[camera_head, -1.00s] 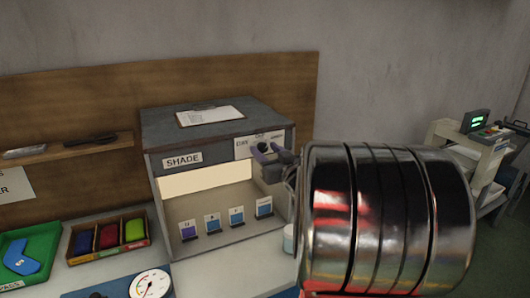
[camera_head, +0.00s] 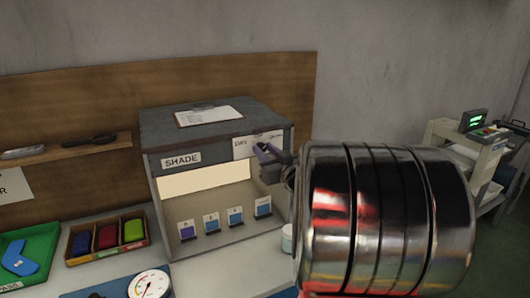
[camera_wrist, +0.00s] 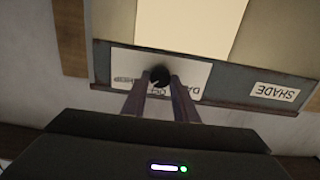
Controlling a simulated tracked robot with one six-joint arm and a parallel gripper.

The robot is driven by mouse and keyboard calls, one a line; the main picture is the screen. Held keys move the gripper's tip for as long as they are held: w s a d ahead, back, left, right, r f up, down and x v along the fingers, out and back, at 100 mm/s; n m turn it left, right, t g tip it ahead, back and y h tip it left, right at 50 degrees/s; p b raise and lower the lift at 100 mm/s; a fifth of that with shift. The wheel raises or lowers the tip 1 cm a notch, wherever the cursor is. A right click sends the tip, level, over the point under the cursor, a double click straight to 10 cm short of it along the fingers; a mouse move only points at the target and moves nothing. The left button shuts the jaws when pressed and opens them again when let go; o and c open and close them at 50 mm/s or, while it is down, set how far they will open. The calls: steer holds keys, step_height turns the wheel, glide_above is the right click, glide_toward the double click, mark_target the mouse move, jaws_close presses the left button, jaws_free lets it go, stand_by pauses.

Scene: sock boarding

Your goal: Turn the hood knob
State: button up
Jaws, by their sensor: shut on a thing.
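The hood is a grey box (camera_head: 215,125) with a SHADE label and a lit, open front. Its black knob (camera_wrist: 159,75) sits on a white label plate (camera_wrist: 125,65) on the hood's front, with a pale pointer mark on it. My gripper (camera_wrist: 158,84) is shut on the knob, one finger on each side, in the wrist view. In the head view my gripper (camera_head: 264,154) reaches the plate at the hood's upper right corner and hides the knob. The plate's lettering is partly covered by the fingers.
Several small colour cards (camera_head: 211,223) stand inside the hood. A clipboard (camera_head: 208,116) lies on top. A box of coloured rolls (camera_head: 107,236), a green tray (camera_head: 42,246) and a dial gauge (camera_head: 150,284) are at the left. A machine (camera_head: 470,140) stands at the far right.

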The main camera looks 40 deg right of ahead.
steer(key=shift+a+n, duration=0.1)
steer(key=shift+n, duration=0.2)
steer(key=n, duration=0.4)
steer(key=shift+w, duration=0.1)
steer(key=n, duration=0.5)
steer(key=shift+a, duration=0.15)
stand_by(0.3)
steer(key=o, duration=1)
